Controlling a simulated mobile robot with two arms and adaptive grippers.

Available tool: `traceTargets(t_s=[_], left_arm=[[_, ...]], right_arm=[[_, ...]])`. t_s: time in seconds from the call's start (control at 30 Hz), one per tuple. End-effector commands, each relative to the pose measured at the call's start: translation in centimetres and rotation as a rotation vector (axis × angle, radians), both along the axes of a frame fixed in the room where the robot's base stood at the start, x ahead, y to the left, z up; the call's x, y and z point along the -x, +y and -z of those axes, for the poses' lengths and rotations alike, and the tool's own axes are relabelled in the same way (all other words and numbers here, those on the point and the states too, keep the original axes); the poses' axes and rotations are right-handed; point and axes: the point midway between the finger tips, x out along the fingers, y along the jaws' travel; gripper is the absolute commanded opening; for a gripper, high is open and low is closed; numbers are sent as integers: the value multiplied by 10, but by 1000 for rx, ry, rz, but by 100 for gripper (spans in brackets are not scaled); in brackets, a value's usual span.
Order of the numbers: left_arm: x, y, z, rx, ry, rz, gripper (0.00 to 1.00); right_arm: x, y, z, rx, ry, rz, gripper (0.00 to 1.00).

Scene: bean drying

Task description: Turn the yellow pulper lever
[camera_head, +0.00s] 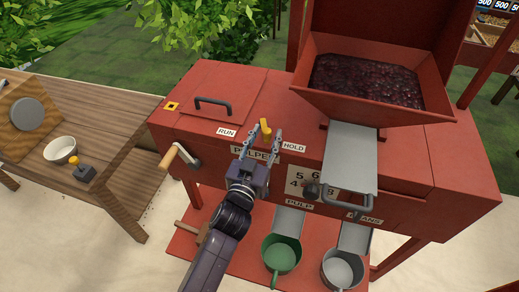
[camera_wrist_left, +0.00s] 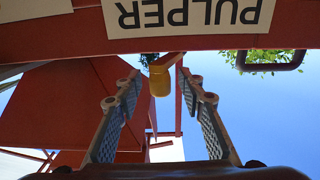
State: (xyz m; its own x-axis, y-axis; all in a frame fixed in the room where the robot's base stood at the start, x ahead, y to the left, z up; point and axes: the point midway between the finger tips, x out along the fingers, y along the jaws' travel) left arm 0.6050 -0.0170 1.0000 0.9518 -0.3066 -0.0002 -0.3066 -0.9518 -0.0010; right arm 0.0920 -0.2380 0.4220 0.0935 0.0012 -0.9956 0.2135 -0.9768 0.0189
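The yellow pulper lever (camera_head: 265,128) stands up from the top front edge of the red machine, between the RUN and HOLD labels. My left gripper (camera_head: 264,139) is open in front of it, with the lever seen between the two fingertips. In the left wrist view the yellow lever knob (camera_wrist_left: 160,80) sits between the spread fingers of the left gripper (camera_wrist_left: 157,85), with a gap on each side. I cannot tell whether the fingertips touch the lever. The PULPER label (camera_wrist_left: 190,14) is partly hidden by the gripper in the head view. My right gripper is not in view.
A hopper (camera_head: 370,117) of dark red cherries stands right of the lever. A wooden-handled crank (camera_head: 180,158) sticks out at left. A green pot (camera_head: 281,254) and a grey pot (camera_head: 342,271) stand below the chutes. A wooden table (camera_head: 100,110) is at left.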

Motion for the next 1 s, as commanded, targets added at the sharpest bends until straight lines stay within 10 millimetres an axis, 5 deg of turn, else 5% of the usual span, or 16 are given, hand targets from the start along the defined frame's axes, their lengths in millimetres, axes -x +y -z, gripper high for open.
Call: traceTargets(t_s=[0.5,1.0], left_arm=[[90,29,1,3,2,0,36],[104,33,0,1,0,0,36]], right_arm=[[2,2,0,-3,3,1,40],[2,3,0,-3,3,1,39]])
